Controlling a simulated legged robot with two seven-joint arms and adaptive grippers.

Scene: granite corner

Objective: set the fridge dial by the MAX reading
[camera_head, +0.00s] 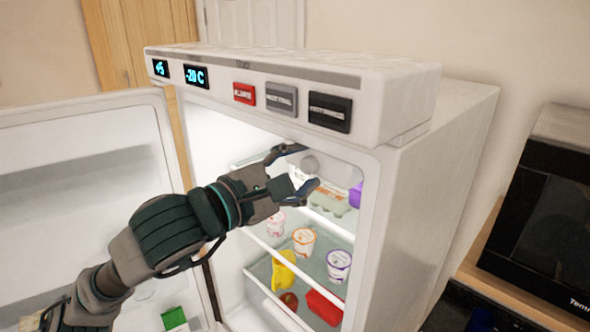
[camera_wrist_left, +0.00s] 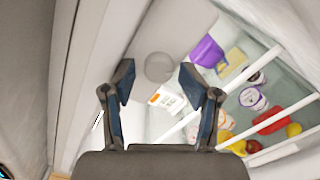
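The white fridge (camera_head: 440,170) stands open, with lit displays and several buttons along its top front panel. One display (camera_head: 196,76) seems to read -20 C, and a smaller one (camera_head: 160,68) is at the far left. A round grey-white dial (camera_head: 309,164) sits on the inner back wall, and it also shows in the left wrist view (camera_wrist_left: 159,67). My left gripper (camera_head: 300,168) is open and empty inside the upper compartment. In the left wrist view the dial lies beyond and between its fingertips, apart from them. I cannot read any MAX mark. My right gripper is not in view.
The fridge door (camera_head: 85,150) is swung open at the left. Shelves hold an egg carton (camera_head: 327,200), a purple item (camera_head: 356,195), yogurt cups (camera_head: 304,241), a yellow item (camera_head: 284,270) and a red box (camera_head: 324,307). A black microwave (camera_head: 550,220) stands at the right.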

